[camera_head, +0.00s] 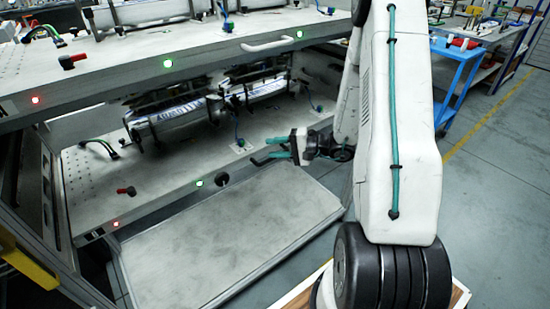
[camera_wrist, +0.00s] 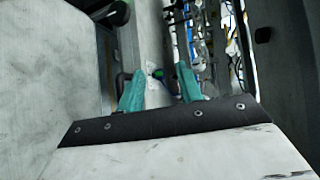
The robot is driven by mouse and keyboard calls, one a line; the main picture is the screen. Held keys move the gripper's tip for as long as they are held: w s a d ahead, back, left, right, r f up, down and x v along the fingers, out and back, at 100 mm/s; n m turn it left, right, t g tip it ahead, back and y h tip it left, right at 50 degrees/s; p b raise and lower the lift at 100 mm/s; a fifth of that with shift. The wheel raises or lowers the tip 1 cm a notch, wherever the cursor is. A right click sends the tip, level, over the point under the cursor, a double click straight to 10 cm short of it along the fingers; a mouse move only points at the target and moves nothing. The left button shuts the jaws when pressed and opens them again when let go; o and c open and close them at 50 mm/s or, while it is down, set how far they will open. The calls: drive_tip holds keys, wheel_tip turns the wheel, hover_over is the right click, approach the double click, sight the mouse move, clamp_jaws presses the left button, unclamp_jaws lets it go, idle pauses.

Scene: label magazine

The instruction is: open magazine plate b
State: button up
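The magazine has stacked plates. The upper plate (camera_head: 120,72) has a white bar handle (camera_head: 267,46) on its front edge. The middle plate (camera_head: 165,172) carries metal devices at the back; a dark round part (camera_head: 222,180) shows at its front edge. No readable letter shows which plate is b. My gripper (camera_head: 270,152) is at the right front of the middle plate, its teal fingers pointing left. In the wrist view my gripper (camera_wrist: 158,90) has its two fingers apart, with a visible gap and nothing clearly held. A dark bar (camera_wrist: 120,82) shows by the left finger; contact is unclear.
A pale lower panel (camera_head: 230,240) extends below the middle plate. Green lights (camera_head: 168,64) and red lights (camera_head: 36,99) sit on the plate fronts. A blue cart (camera_head: 460,60) stands at the back right. The floor (camera_head: 490,190) at right is clear.

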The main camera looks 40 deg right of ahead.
drive_tip(key=d+f+m+t+h, duration=0.3)
drive_tip(key=d+f+h, duration=0.1)
drive_tip(key=d+f, duration=0.4)
drive_tip(key=x, duration=0.7)
drive_tip(key=shift+a+f, duration=0.45)
drive_tip(key=shift+a, duration=0.05)
drive_tip(key=shift+c, duration=0.4)
drive_tip(key=shift+s, duration=0.1)
clamp_jaws()
